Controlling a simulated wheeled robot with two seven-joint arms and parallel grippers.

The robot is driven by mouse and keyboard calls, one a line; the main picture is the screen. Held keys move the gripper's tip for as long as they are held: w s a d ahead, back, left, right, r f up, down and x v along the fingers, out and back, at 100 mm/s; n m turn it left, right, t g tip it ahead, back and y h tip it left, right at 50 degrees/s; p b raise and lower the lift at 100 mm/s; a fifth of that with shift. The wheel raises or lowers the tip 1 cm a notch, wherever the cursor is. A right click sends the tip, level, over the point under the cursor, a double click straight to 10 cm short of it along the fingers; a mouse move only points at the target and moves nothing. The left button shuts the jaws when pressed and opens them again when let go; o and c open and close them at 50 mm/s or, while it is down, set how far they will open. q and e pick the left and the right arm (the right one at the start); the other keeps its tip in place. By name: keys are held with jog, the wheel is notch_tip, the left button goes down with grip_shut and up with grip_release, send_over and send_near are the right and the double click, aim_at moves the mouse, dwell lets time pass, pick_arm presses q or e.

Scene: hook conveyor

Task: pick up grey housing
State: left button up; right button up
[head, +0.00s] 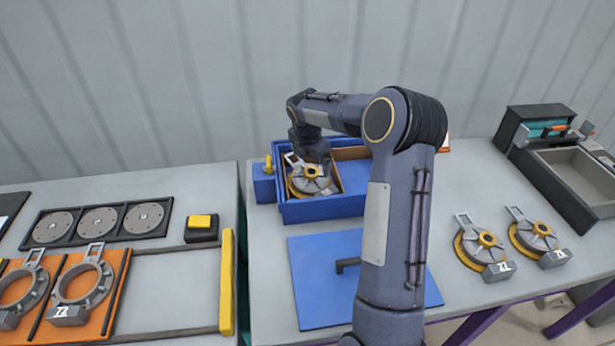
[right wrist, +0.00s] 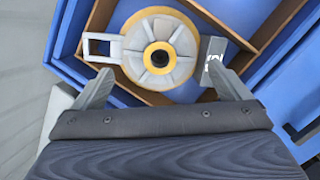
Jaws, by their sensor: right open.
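A round grey housing (head: 306,184) with a yellow rim, yellow hub and square grey handle lies in the left compartment of a blue box (head: 320,209). In the right wrist view the housing (right wrist: 143,66) lies face up, its handle to the left and a grey labelled block to the right. My right gripper (right wrist: 163,86) is open, its two fingers spread at the near side of the housing, with nothing between them. I cannot tell whether they touch it. In the head view my right arm reaches over the box and partly hides it. My left gripper is not in view.
Two similar round parts (head: 481,243) lie on the table at the right, before a grey bin (head: 577,172). A blue mat (head: 312,287) with a dark hook (head: 347,264) lies in front of the box. Grey rings sit on an orange tray (head: 115,265) at the left.

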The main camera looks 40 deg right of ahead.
aim_at(312, 170)
jog(key=p+x, duration=0.2)
jog(key=x, duration=0.3)
jog(key=shift+w+d+f, duration=0.15)
jog(key=shift+w+f, duration=0.05)
jog(key=shift+f, duration=0.1)
jog(key=shift+d+f, duration=0.1)
jog(key=shift+f, duration=0.3)
jog(key=shift+c, duration=0.2)
